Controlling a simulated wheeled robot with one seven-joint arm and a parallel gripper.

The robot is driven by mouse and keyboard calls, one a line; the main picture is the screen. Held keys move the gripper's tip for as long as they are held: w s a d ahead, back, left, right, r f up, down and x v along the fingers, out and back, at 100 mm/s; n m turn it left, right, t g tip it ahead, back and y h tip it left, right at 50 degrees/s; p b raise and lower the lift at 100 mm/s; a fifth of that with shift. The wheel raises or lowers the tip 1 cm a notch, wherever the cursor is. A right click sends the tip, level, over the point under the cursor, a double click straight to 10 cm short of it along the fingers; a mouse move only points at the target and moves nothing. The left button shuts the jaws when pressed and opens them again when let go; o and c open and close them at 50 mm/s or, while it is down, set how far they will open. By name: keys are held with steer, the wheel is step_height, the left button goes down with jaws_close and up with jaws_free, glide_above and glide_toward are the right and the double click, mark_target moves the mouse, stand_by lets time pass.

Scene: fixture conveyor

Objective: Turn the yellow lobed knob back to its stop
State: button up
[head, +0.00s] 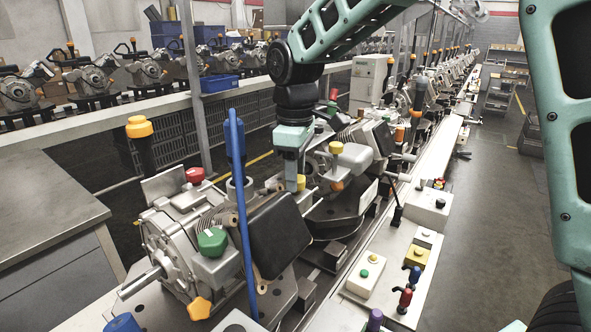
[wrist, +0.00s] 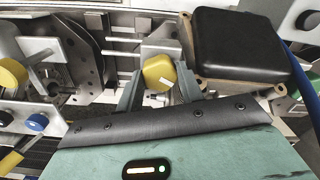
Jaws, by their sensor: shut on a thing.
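A yellow knob (wrist: 158,73) with a white mark on its face sits between the two fingers of my gripper (wrist: 158,88) in the wrist view. The fingers are shut on it from both sides. In the head view my gripper (head: 291,168) points down at the fixture, and a bit of the yellow knob (head: 301,182) shows at its fingertips. The knob's lobes are partly hidden by the fingers. How far it is turned cannot be told.
A black padded block (head: 280,235) and a blue upright bar (head: 241,200) stand close to my gripper. A green knob (head: 212,241), a red knob (head: 195,175) and an orange-yellow star knob (head: 200,308) are on the nearest fixture. Control boxes (head: 366,275) line the right.

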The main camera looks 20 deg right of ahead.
steer(key=n+p, duration=0.1)
steer(key=n, duration=0.3)
steer(key=shift+w+r+n, duration=0.1)
steer(key=shift+n, duration=0.2)
stand_by(0.3)
steer(key=o, duration=1)
step_height(320, 180, up, 17)
steer(key=b, duration=0.2)
steer(key=shift+r, duration=0.15)
